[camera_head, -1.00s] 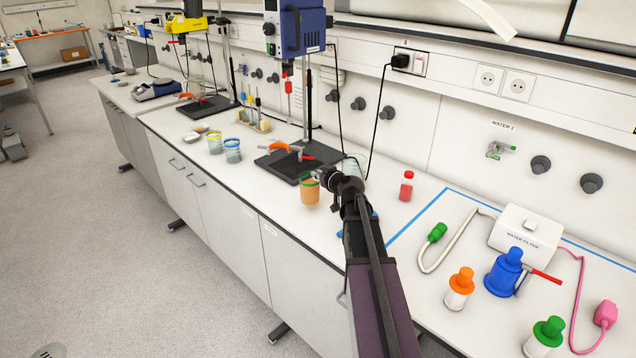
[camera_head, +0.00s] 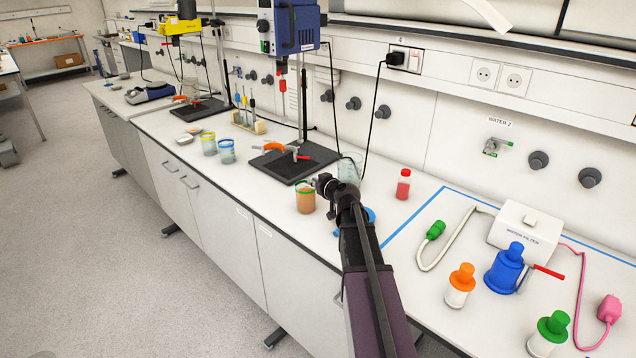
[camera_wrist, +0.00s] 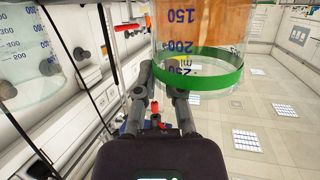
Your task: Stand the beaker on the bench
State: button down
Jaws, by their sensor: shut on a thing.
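The beaker (camera_head: 306,198) holds orange liquid and has a green band near its rim. It is upright over the bench (camera_head: 270,205), near the front edge. Whether its base touches the bench top I cannot tell. My gripper (camera_head: 324,186) comes in from the right and is shut on the beaker's side. In the wrist view my gripper (camera_wrist: 165,78) has its fingers at the green band of the beaker (camera_wrist: 205,45), which shows blue graduation marks.
A clear beaker (camera_head: 350,168) stands close behind my gripper. A black stirrer stand plate (camera_head: 290,163) lies behind the held beaker. Two beakers, one yellow-rimmed (camera_head: 208,143) and one blue-rimmed (camera_head: 227,151), stand left. A red bottle (camera_head: 403,184) stands right. Bench left of the held beaker is clear.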

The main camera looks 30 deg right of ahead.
jog(key=shift+f, duration=0.15)
jog(key=c, duration=0.7)
grip_release()
jog(key=shift+c, duration=0.2)
jog(key=shift+s+r, duration=0.2)
jog(key=shift+r, duration=0.05)
jog(key=p+v, duration=0.3)
jog(key=v, duration=0.8)
jog(key=shift+s, duration=0.3)
